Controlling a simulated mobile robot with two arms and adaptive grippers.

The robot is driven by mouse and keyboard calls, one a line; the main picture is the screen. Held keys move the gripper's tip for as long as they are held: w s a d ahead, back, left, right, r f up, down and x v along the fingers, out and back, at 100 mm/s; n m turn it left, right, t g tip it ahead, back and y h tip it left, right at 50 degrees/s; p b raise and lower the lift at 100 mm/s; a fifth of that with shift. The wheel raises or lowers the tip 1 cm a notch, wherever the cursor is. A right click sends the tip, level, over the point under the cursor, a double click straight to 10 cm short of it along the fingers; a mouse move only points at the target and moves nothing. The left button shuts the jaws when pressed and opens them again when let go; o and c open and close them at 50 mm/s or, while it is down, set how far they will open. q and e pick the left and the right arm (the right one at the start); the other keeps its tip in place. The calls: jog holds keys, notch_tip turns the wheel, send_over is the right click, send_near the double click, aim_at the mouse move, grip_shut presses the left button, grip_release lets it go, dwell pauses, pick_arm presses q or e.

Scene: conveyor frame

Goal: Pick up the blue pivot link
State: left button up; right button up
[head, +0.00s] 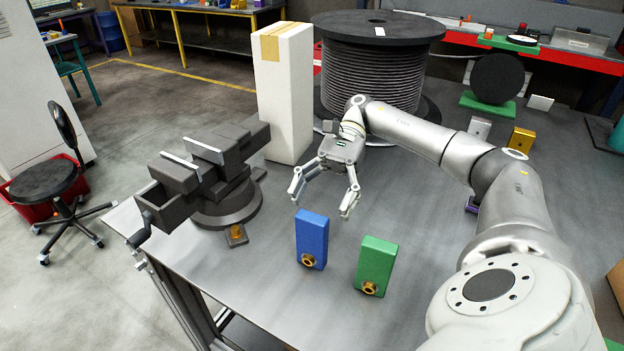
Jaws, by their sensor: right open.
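The blue pivot link (312,235) stands upright on the grey table, with a brass-coloured round fitting low on its front. My right gripper (322,203) is open and empty. Its two fingers are spread just above and behind the blue link in the picture, apart from it as far as I can see. A green link (377,262) of like shape, also with a brass-coloured fitting, stands to the right of the blue one. My left gripper is not in view.
A dark vise (228,196) stands at the table's left. A tall white block (284,100) and a large black cable spool (375,75) stand behind my right gripper. Several small parts, including a yellow block (521,139), lie at the back right. The grey tabletop (262,285) left of the blue link is clear.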

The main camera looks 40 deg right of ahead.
aim_at(312, 217)
jog(key=p+x, duration=0.2)
jog(key=x, duration=0.1)
jog(key=shift+s, duration=0.1)
jog(key=shift+s+a+f+p, duration=0.15)
jog(key=shift+a+f+p, duration=0.2)
jog(key=shift+a, duration=0.2)
jog(key=shift+c, duration=0.2)
grip_shut()
